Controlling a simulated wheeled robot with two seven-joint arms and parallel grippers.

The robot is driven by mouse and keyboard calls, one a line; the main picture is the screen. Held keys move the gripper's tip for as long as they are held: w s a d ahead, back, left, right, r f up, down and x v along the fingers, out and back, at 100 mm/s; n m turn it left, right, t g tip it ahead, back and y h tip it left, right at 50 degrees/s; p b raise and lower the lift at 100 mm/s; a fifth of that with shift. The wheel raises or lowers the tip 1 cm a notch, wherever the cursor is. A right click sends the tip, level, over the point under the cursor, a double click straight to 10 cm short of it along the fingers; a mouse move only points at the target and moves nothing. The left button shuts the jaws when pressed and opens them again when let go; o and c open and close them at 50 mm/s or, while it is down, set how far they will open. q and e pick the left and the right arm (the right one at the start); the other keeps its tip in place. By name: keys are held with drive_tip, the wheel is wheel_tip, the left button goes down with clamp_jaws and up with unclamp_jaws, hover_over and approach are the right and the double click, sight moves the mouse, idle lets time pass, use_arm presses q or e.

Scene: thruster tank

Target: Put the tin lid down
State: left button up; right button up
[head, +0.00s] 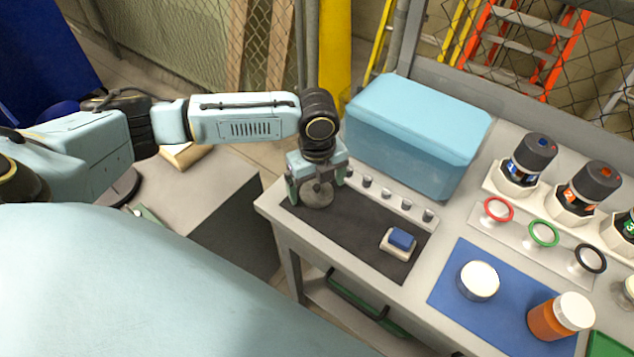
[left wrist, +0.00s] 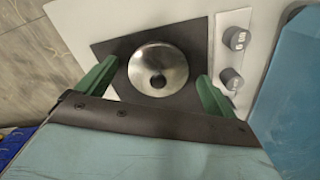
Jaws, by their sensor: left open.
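The fingers are spread wide, with a gap on both sides of the lid. In the head view the lid (head: 317,193) shows under my left gripper (head: 317,190), at the mat's far left end. Whether the lid rests fully flat is hard to tell. My right gripper is not in view.
A row of small metal knobs (head: 387,193) runs behind the mat, before a large light-blue box (head: 415,130). A blue and white block (head: 399,243) sits at the mat's right end. A blue mat (head: 452,297) holds a white-topped tin (head: 478,280) and an orange jar (head: 548,319).

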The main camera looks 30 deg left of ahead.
sight(317, 185)
use_arm(q)
wheel_tip(317, 185, up, 12)
drive_tip(key=p, duration=0.1)
drive_tip(key=shift+r, duration=0.2)
idle(0.6)
